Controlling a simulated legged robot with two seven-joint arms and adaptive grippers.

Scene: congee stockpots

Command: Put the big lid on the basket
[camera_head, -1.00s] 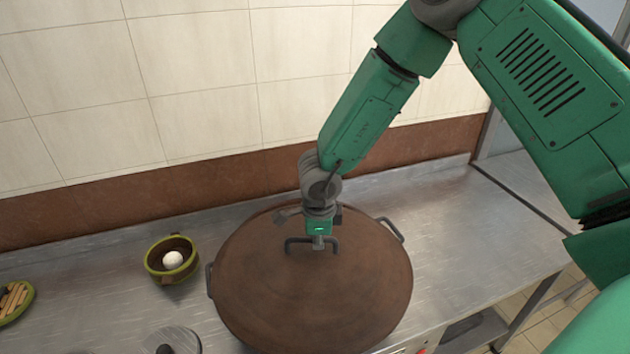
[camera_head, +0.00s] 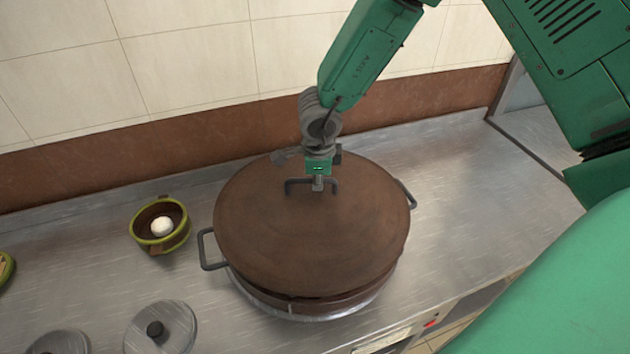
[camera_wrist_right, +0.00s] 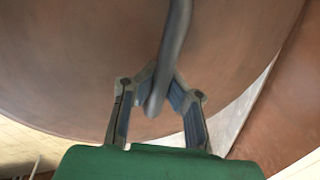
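The big brown round lid (camera_head: 310,240) sits over a wide brown pot (camera_head: 330,303). A dark gap shows between lid and pot wall along the front, so the lid looks slightly raised. My right gripper (camera_head: 318,186) is at the lid's dark bar handle (camera_head: 294,184). In the right wrist view the handle (camera_wrist_right: 172,55) runs between the fingers of the right gripper (camera_wrist_right: 160,85), which look closed around it. A small green-rimmed basket-like bowl (camera_head: 152,245) with a white round item (camera_head: 162,227) stands left of the pot. My left gripper is not in view.
Two grey lids, one with a clear black knob (camera_head: 180,330) and one cut off (camera_head: 58,343), lie at the front left. A green-rimmed item (camera_head: 5,268) is at the left edge. The steel counter (camera_head: 470,190) is clear at right; a tiled wall stands behind.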

